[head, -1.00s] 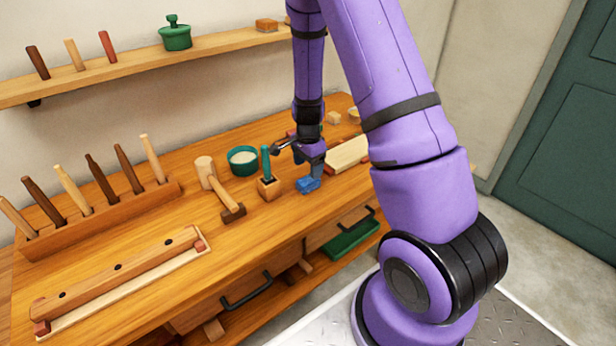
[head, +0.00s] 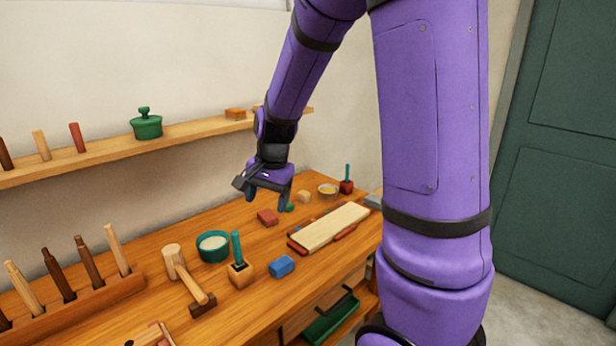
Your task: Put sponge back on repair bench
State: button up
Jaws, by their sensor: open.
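The green-handled tool in its block (head: 239,262), a mallet (head: 188,280) and a teal bowl (head: 213,245) stand to the left. A red block (head: 268,217) and a pale board (head: 329,228) lie farther back. A wall shelf (head: 180,137) runs behind.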

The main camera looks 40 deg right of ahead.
jog(key=s+a+r+n+t, duration=0.1)
jog(key=s+a+r+n, duration=0.2)
jog(key=s+r+n, duration=0.3)
jog(key=s+a+r+n+t+h, duration=0.1)
jog(key=s+a+r+n+t, duration=0.1)
jog(key=s+r+n, duration=0.3)
jog(key=s+a+r, duration=0.1)
jog(key=s+r, duration=0.3)
jog(key=s, duration=0.7)
jog(key=shift+a+r+n, duration=0.25)
jog(key=shift+a+n, duration=0.15)
